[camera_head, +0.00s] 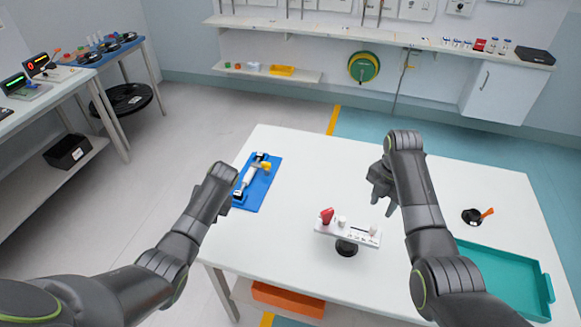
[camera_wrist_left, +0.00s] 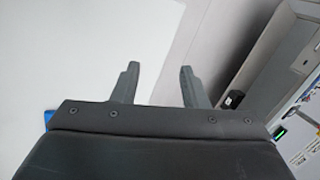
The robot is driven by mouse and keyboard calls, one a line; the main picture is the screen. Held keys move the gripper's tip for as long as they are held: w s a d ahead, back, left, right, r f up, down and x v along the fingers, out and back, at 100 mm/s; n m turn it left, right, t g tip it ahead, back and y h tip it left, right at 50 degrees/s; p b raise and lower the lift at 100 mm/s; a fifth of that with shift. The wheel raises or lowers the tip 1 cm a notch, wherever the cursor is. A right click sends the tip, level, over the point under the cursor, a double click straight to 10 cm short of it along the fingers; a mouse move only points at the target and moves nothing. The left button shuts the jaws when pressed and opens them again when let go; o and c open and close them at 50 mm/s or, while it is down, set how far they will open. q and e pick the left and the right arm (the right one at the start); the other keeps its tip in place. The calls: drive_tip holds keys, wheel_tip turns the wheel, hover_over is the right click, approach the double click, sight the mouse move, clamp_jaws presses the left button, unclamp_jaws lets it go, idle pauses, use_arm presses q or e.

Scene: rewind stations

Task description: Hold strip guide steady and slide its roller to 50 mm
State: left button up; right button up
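The strip guide (camera_head: 335,232) is a white bar on a round black base (camera_head: 346,248), standing on the white table in the head view. It carries a red knob (camera_head: 327,215) at its left, a white roller-like cylinder (camera_head: 342,221) beside it and small dark marks to the right. The scale is too small to read. My right gripper (camera_head: 382,203) is open and empty, above and right of the guide, apart from it. My left gripper is open and empty in the left wrist view (camera_wrist_left: 158,80); in the head view my own arm mostly hides it, left of the guide.
A blue mat (camera_head: 247,202) with a white and yellow tool lies at the table's left. A teal tray (camera_head: 500,275) is at the right front. A black round item with an orange handle (camera_head: 473,216) lies behind it. The table's back middle (camera_head: 310,160) is clear.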

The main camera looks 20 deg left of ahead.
use_arm(q)
drive_tip(key=w+d+r+n+h, duration=0.1)
drive_tip(key=w+d+r, duration=0.2)
drive_tip(key=d, duration=0.3)
drive_tip(key=w+d+r+n+t+h, duration=0.1)
drive_tip(key=w+d+r, duration=0.15)
drive_tip(key=d, duration=0.35)
drive_tip(key=w+d+r+n+h, duration=0.1)
drive_tip(key=w+d+r, duration=0.15)
drive_tip(key=d, duration=0.35)
drive_tip(key=n+h, duration=0.2)
approach(329, 212)
drive_tip(key=f, duration=1.1)
drive_tip(key=shift+s+a, duration=0.1)
drive_tip(key=shift+s, duration=0.1)
